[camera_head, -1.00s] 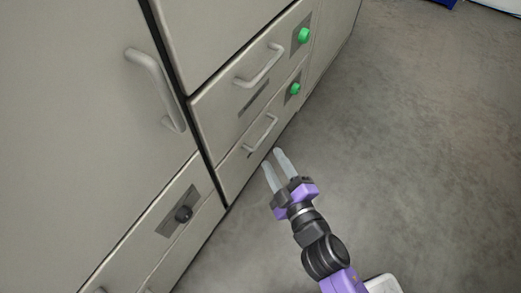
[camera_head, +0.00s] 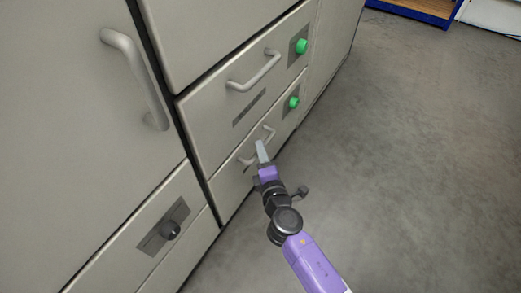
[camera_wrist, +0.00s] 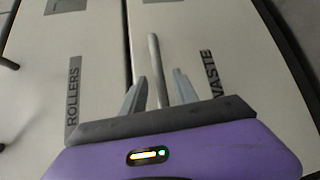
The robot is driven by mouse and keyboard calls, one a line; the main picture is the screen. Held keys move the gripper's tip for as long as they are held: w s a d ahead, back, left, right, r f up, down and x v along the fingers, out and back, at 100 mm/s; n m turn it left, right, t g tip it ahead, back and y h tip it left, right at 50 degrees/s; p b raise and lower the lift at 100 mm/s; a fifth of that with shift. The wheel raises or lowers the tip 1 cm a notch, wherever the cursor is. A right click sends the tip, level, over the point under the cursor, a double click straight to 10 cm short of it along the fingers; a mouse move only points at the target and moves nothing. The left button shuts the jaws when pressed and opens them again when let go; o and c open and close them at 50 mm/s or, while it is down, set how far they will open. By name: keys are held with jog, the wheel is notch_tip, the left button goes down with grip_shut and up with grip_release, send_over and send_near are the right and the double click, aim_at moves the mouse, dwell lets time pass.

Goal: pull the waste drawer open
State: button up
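The waste drawer (camera_head: 228,188) is the lower drawer of the cabinet in the head view, and its front looks flush and closed. Its bar handle (camera_head: 269,132) is partly hidden behind my gripper (camera_head: 261,152). In the wrist view the drawer carries a WASTE label (camera_wrist: 209,74), and the handle (camera_wrist: 154,60) stands between my two fingers (camera_wrist: 159,78). The fingers are open, with a gap visible on each side of the handle. A green knob (camera_head: 294,102) sits on the drawer's upper right part.
The drawer above, labelled ROLLERS (camera_wrist: 72,95), has its own handle (camera_head: 254,72) and green knob (camera_head: 301,46). A tall door with a long handle (camera_head: 136,75) and a panel with a dark knob (camera_head: 171,229) are at left. The floor (camera_head: 420,160) to the right is clear.

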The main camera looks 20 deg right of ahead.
jog(key=shift+x, duration=0.95)
jog(key=shift+c, duration=0.5)
grip_shut()
dwell(0.3)
